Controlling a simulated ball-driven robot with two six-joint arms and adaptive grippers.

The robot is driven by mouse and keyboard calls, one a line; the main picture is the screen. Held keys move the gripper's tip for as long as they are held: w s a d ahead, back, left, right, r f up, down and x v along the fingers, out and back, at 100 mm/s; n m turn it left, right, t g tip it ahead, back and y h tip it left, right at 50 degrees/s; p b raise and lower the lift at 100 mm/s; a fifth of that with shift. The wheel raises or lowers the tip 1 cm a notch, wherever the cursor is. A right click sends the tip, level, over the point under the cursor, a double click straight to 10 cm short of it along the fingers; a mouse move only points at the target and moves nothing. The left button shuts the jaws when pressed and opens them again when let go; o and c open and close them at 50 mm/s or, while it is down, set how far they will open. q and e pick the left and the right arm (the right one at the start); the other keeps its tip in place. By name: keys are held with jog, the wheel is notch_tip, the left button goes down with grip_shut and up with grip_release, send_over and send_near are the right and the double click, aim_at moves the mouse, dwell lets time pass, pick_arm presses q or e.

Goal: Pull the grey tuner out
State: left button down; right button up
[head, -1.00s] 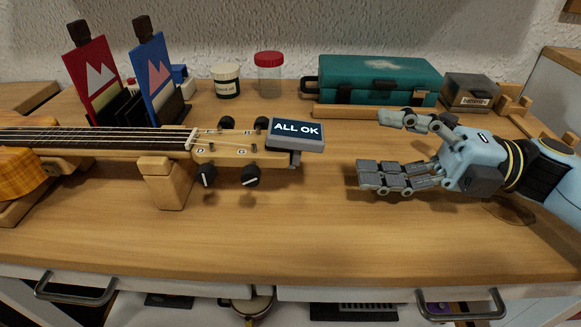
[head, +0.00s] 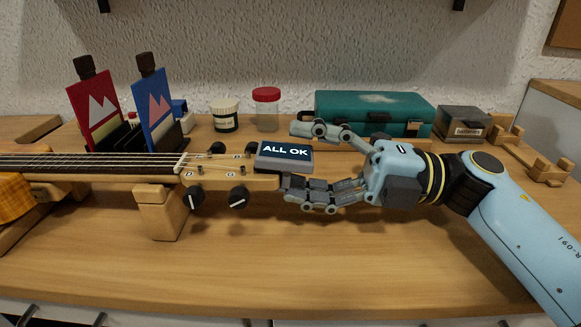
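The grey tuner (head: 285,156) is clipped on the end of the ukulele-like instrument's headstock (head: 222,178); its screen reads "ALL OK". My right gripper (head: 292,158) reaches in from the right with its fingers apart, one above and one below, at the right side of the tuner. The upper finger is near the tuner's top right corner and the lower finger is just under its lower edge. I cannot tell whether either finger touches it. My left gripper is not in view.
A wooden neck rest (head: 158,212) holds the instrument's neck. Behind stand red (head: 97,105) and blue (head: 154,103) packets, a cream-labelled jar (head: 224,117), a red-lidded jar (head: 266,110), a teal case (head: 375,108) and a batteries box (head: 463,122). The front bench top is clear.

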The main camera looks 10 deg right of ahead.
jog(key=shift+w+a+r, duration=0.1)
jog(key=shift+w+a, duration=0.05)
jog(key=shift+a, duration=0.25)
jog(key=shift+c, duration=0.5)
jog(key=shift+d, duration=0.15)
grip_shut()
